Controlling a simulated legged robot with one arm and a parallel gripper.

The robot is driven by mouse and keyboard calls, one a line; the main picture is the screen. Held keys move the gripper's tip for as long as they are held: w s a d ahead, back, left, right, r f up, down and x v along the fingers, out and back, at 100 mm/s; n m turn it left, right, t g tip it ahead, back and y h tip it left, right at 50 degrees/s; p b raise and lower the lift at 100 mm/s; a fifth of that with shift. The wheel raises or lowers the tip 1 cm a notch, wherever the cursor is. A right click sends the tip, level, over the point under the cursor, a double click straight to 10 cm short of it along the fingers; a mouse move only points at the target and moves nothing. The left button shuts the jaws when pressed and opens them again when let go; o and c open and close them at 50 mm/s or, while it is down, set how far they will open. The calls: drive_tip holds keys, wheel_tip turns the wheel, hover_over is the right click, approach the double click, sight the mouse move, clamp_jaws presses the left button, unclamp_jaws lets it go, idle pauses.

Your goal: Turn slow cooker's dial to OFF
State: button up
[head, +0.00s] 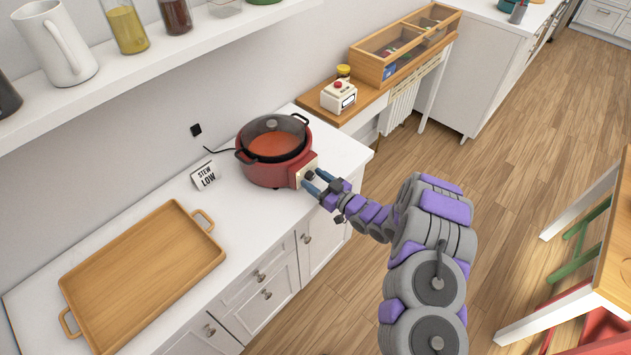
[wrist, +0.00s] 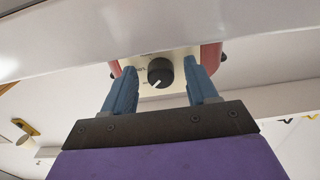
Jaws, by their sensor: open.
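The red slow cooker (head: 262,174) stands on the white counter with a glass lid and orange-red stew inside. Its pale control panel (head: 306,167) faces my gripper. In the wrist view the black dial (wrist: 160,72) sits on the panel, its white pointer toward the lower left; the small markings are too blurred to read. My gripper (head: 316,182) is at the panel, open, with its two blue fingers on either side of the dial. The wrist view shows my gripper (wrist: 161,75) with gaps between both fingers and the dial.
A "STEW LOW" sign (head: 205,177) stands left of the cooker, and a wooden tray (head: 66,283) lies further left. A shelf (head: 125,75) with jars hangs above. The counter (head: 240,212) before the cooker is clear.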

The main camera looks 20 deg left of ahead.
drive_tip(key=shift+d, duration=0.1)
drive_tip(key=shift+c, duration=0.6)
drive_tip(key=c, duration=0.9)
drive_tip(key=shift+c, duration=0.2)
drive_tip(key=shift+r+n+p, duration=0.1)
drive_tip(key=shift+n+p, duration=0.2)
drive_tip(key=shift+r+n+p, duration=0.1)
drive_tip(key=shift+n+p, duration=0.75)
drive_tip(key=shift+n, duration=0.05)
drive_tip(key=shift+n+p, duration=0.85)
drive_tip(key=shift+n, duration=0.35)
drive_tip(key=n+p, duration=0.1)
drive_tip(key=n, duration=0.4)
drive_tip(key=shift+n, duration=0.3)
